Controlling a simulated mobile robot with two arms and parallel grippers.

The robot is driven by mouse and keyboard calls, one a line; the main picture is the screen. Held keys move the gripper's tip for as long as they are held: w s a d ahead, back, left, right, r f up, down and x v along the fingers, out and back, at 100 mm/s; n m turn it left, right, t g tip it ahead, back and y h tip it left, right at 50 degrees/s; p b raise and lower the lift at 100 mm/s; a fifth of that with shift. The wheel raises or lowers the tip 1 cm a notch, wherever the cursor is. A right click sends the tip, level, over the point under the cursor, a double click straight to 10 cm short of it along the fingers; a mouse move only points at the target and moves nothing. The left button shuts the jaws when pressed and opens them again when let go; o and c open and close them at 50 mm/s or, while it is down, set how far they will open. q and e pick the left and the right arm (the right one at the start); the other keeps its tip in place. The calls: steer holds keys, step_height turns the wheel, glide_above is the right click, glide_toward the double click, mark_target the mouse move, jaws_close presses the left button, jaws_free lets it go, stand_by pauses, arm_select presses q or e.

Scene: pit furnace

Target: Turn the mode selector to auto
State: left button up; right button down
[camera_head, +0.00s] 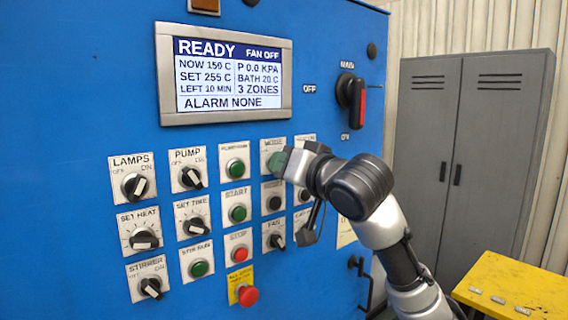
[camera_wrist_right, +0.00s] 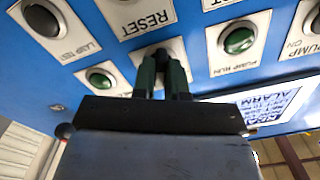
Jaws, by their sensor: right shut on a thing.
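The mode selector (camera_head: 269,146) is on the blue panel in the head view, in the upper button row. Its white plate and part of its label show; its knob is hidden behind my gripper. My right gripper (camera_head: 279,163) is at the plate with its green fingertips against it. In the right wrist view, the two green fingers (camera_wrist_right: 162,76) are shut on the dark selector knob (camera_wrist_right: 163,55). The knob's pointing direction cannot be told. My left gripper is not in view.
The panel display (camera_head: 230,75) reads READY. A grey cabinet (camera_head: 470,150) and yellow table (camera_head: 515,285) are at right.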

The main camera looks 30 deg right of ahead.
steer(key=shift+m, duration=0.6)
steer(key=c, duration=1.2)
jaws_free()
steer(key=shift+o, duration=0.2)
steer(key=s+b, duration=0.3)
steer(key=s, duration=0.7)
steer(key=shift+s+d, duration=0.4)
steer(key=shift+d, duration=0.05)
